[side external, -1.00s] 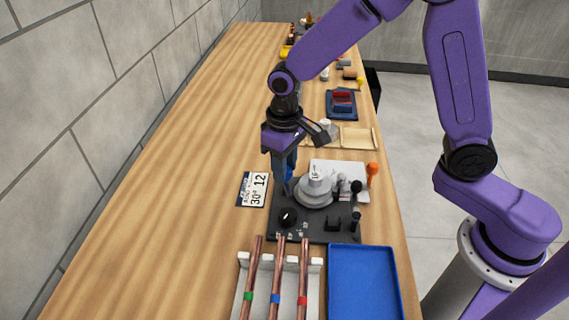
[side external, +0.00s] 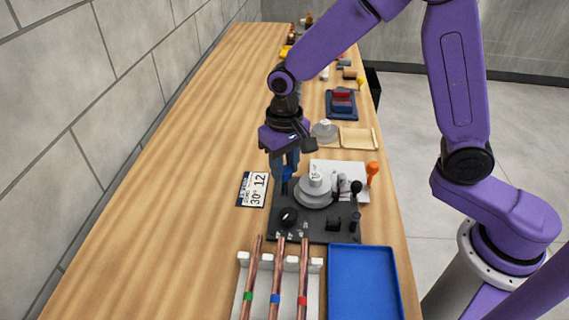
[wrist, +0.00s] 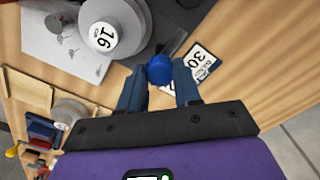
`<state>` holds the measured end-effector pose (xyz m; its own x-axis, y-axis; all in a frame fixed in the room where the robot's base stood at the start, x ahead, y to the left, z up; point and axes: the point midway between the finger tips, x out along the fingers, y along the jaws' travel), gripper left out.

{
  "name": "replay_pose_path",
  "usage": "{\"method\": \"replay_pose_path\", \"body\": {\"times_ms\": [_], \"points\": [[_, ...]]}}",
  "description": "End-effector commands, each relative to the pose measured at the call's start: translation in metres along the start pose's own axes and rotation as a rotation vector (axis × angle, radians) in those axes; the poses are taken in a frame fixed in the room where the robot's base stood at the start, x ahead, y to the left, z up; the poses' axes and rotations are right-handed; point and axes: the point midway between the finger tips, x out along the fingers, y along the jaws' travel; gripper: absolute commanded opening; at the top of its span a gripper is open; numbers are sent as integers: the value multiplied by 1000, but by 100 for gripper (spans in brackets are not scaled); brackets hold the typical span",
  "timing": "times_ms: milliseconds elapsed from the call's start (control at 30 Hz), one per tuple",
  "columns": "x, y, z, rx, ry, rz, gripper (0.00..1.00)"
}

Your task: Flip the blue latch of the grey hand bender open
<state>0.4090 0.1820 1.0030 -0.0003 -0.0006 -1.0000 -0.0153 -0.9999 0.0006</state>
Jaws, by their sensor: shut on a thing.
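The grey hand bender (side external: 314,188) stands on a dark base plate (side external: 268,232) on the wooden bench, its round former marked 16. It also shows at the top of the wrist view (wrist: 112,28). My gripper (side external: 286,172) is at the bender's back left side, pointing down. In the wrist view my gripper's fingers (wrist: 160,82) are shut on the round blue knob of the latch (wrist: 159,69). The blue latch (side external: 287,173) shows small between the fingers in the side view. Its lower part is mostly hidden.
A card marked 30° 12 (side external: 253,189) lies left of the bender. Copper tubes (side external: 277,280) rest on a white rack in front, beside an empty blue tray (side external: 361,290). A white sheet (side external: 350,170) lies behind. The bench's left side is clear.

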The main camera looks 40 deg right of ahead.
Motion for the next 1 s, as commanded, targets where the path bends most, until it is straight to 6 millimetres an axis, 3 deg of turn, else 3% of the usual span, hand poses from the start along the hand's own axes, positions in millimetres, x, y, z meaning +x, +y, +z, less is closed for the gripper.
{"method": "replay_pose_path", "body": {"times_ms": [100,133,200,633,1000], "points": [[-1,0,0,3,1,-2,2],[-1,0,0,3,1,-2,36],[0,0,0,3,1,-1,58],[-8,-1,-1,0,3,-3,58],[-79,-1,-1,0,7,-5,58]]}}
